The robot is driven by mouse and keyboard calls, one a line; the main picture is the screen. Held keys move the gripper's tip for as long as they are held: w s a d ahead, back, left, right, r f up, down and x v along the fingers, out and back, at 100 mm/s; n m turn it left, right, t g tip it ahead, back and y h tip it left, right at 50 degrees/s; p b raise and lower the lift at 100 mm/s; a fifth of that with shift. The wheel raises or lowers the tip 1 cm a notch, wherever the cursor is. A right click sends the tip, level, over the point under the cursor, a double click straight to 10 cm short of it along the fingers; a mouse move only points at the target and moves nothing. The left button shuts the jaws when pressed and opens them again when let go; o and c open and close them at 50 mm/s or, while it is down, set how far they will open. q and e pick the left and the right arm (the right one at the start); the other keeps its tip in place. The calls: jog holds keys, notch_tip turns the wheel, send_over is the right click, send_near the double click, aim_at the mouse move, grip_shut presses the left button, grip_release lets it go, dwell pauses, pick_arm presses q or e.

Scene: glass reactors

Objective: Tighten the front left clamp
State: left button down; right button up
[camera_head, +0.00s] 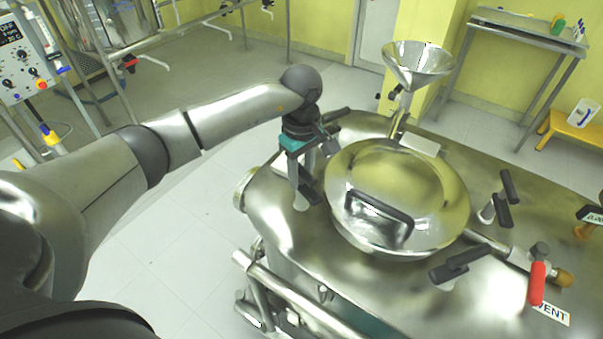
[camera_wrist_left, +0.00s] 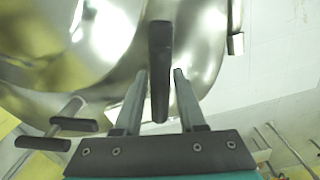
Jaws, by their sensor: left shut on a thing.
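The reactor's domed lid (camera_head: 392,180) is round polished steel with a dark handle (camera_head: 380,212). The clamp at its left side has a black handle (camera_wrist_left: 160,60), which stands between my left fingers in the left wrist view. My left gripper (camera_head: 300,182) reaches down over this clamp and is shut on its handle; the fingers partly hide the clamp in the head view. The left gripper also shows in the wrist view (camera_wrist_left: 159,80). Other black-handled clamps stand at the back left (camera_head: 340,120), right (camera_head: 503,200) and front right (camera_head: 460,265). My right gripper is not visible.
A steel funnel (camera_head: 418,62) rises behind the lid. A valve with a red handle (camera_head: 537,284) is at the right front of the vessel top. A steel pipe rail (camera_head: 290,295) runs along the front left. A side table (camera_head: 530,25) stands at the back right.

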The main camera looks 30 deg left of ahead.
aim_at(301, 168)
pick_arm(q)
jog(key=n, duration=0.5)
jog(key=shift+n, duration=0.3)
jog(key=n, duration=0.5)
jog(key=shift+n+p, duration=0.35)
jog(key=shift+n, duration=0.05)
jog(key=c, duration=0.8)
grip_release()
jog(key=shift+o, duration=0.2)
jog(key=shift+r, duration=0.15)
notch_tip(301, 168, up, 15)
jog(key=shift+p, duration=0.4)
